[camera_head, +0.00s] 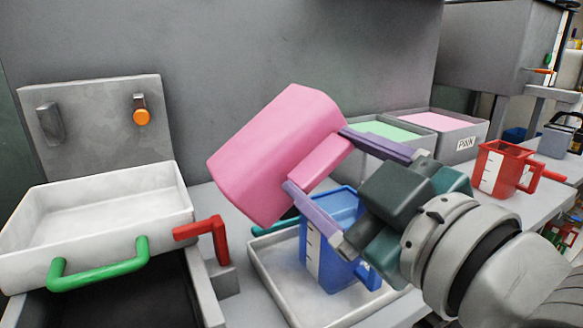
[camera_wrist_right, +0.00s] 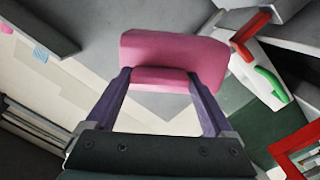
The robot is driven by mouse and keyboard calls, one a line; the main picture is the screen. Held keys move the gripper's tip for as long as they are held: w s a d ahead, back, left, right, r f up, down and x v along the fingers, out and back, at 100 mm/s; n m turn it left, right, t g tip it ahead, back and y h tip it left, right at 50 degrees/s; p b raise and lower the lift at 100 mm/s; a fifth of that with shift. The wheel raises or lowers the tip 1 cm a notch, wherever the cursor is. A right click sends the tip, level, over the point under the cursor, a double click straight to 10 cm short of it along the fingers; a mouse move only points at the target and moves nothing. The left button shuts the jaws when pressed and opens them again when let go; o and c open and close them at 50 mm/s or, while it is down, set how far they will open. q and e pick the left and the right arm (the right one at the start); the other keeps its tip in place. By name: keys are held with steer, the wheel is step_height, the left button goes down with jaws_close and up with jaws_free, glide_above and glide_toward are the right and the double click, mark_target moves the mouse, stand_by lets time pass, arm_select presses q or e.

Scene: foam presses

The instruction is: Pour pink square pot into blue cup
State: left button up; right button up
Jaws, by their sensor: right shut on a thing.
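The pink square pot (camera_head: 268,148) is held in the air by my right gripper (camera_head: 318,163), whose purple fingers are shut on its narrower part. The pot is tilted, above and to the left of the blue cup (camera_head: 334,236). In the right wrist view the pink pot (camera_wrist_right: 172,62) sits between the fingers of my right gripper (camera_wrist_right: 158,84). The blue cup stands upright in a grey tray, with a white measuring strip on its side; the gripper and pot partly cover it. I cannot see any contents in the pot or cup. My left gripper is not in view.
The grey tray (camera_head: 272,277) surrounds the blue cup. At left are a white press box (camera_head: 100,212) with a green handle (camera_head: 98,264) and a red lever (camera_head: 205,236). Green and pink foam bins stand behind. A red measuring cup (camera_head: 503,168) stands at right.

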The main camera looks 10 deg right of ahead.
steer(key=shift+f+m+b, duration=0.6)
steer(key=shift+m+b, duration=0.5)
steer(key=shift+w+d+f+m, duration=0.1)
steer(key=shift+d+f+m, duration=0.15)
steer(key=shift+f+m, duration=0.75)
steer(key=shift+m, duration=0.5)
